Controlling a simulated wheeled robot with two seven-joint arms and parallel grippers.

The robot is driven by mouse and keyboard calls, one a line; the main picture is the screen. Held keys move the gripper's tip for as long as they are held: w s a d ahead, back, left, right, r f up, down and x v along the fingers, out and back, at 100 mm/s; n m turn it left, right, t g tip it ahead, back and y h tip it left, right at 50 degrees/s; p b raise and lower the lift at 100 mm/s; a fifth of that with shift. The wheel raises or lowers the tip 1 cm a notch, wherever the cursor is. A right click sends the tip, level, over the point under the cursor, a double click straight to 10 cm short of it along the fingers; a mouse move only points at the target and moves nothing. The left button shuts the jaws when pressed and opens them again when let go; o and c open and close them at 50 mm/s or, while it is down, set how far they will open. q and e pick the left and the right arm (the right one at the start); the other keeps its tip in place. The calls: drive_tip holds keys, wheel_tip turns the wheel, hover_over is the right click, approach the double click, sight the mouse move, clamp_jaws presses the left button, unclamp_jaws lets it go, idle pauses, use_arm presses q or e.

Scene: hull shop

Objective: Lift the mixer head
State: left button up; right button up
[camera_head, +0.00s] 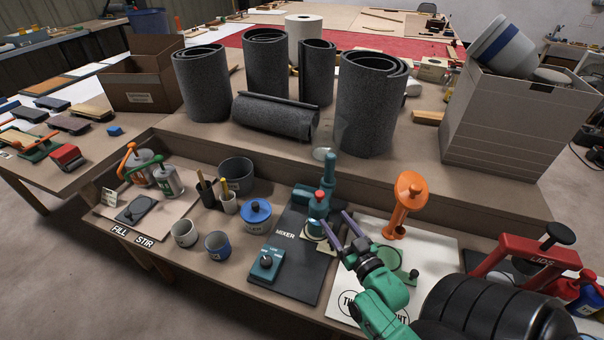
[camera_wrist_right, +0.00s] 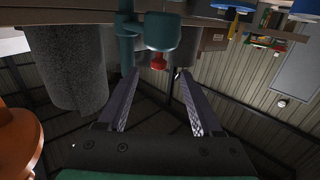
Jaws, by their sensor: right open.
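The mixer (camera_head: 329,175) is a teal post on a dark mat labelled MIXER (camera_head: 290,284). Its teal head (camera_head: 317,209) sits low in front of the post, with a red knob (camera_head: 319,195) on it. My right gripper (camera_head: 334,218) is open, its two fingers just right of the head and pointing at it. In the right wrist view, which looks upside down, the teal head (camera_wrist_right: 162,31) and red knob (camera_wrist_right: 158,61) lie ahead, between the lines of the open fingers. No contact is visible. My left gripper is not in view.
An orange press (camera_head: 408,200) stands close right of my right gripper. Grey rolls (camera_head: 370,105) stand on the raised shelf behind; a red frame (camera_head: 525,250) is at right.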

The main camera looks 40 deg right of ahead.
sight(317, 192)
drive_tip(key=w, duration=0.1)
drive_tip(key=w+r, duration=0.1)
drive_tip(key=w, duration=0.2)
drive_tip(key=shift+w+d+r, duration=0.25)
drive_tip(key=shift+d+r, duration=0.1)
drive_tip(key=shift+d, duration=0.05)
drive_tip(key=shift+w+d+f, duration=0.1)
drive_tip(key=shift+w+d, duration=0.05)
drive_tip(key=shift+w, duration=0.5)
drive_tip(key=shift+w+d+f, duration=0.1)
drive_tip(key=shift+w+d, duration=0.05)
drive_tip(key=shift+w, duration=0.45)
drive_tip(key=w, duration=0.2)
drive_tip(key=shift+w+d+f, duration=0.2)
drive_tip(key=shift+w+d, duration=0.05)
drive_tip(key=shift+w, duration=0.1)
drive_tip(key=w, duration=0.2)
drive_tip(key=shift+w+d+f, duration=0.1)
drive_tip(key=shift+w+d, duration=0.1)
drive_tip(key=shift+w, duration=0.45)
drive_tip(key=shift+c, duration=0.4)
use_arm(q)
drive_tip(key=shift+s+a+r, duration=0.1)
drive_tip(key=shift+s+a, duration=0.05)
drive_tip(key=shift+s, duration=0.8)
use_arm(e)
clamp_jaws()
